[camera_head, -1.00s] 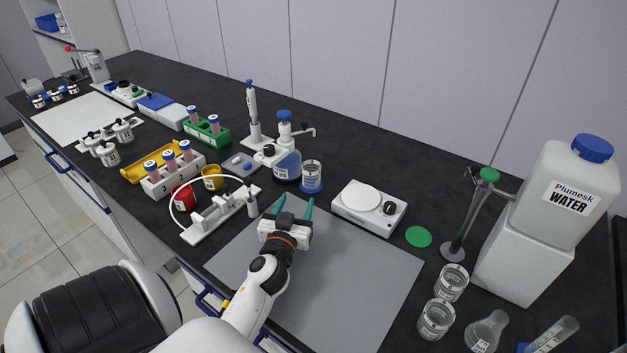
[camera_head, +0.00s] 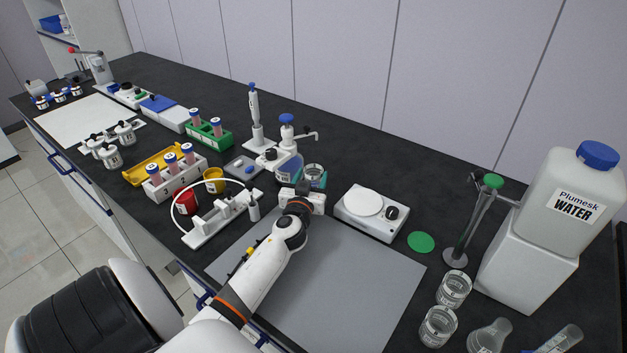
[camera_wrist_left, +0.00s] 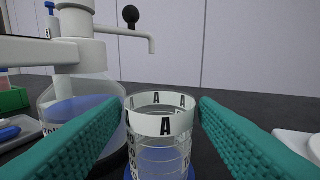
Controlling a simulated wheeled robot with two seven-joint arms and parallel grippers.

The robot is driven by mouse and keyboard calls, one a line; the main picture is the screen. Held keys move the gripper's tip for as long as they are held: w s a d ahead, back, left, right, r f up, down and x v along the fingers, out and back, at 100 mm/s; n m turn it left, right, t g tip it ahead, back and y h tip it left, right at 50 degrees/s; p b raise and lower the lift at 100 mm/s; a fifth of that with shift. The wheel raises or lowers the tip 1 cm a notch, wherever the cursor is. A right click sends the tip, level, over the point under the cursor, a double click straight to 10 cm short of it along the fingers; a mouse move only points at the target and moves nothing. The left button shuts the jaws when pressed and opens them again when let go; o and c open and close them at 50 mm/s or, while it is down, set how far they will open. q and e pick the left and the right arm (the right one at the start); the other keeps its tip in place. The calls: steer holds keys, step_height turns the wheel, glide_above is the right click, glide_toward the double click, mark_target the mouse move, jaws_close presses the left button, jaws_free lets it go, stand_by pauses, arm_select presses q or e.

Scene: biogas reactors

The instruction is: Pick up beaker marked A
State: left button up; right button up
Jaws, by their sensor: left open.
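The beaker marked A (camera_wrist_left: 163,128) is clear glass with a white band lettered A and printed marks on its side. In the left wrist view it stands upright between the two teal fingers of my left gripper (camera_wrist_left: 162,115), which is open around it. In the head view the beaker (camera_head: 314,171) is partly hidden behind my left gripper (camera_head: 303,184). A bit of blue shows under the beaker (camera_wrist_left: 131,173) in the wrist view. My right gripper is not in view.
A bottle with a pump dispenser (camera_head: 287,150) stands close to the left of the beaker. A white scale (camera_head: 371,211) is to the right. A grey mat (camera_head: 340,285) lies in front, clear except for my arm above it. Two more beakers (camera_head: 454,289) stand at the front right.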

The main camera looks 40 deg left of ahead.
arm_select(q)
steer(key=shift+w+a, duration=0.15)
steer(key=shift+w, duration=0.1)
steer(key=shift+c, duration=0.9)
steer(key=c, duration=0.6)
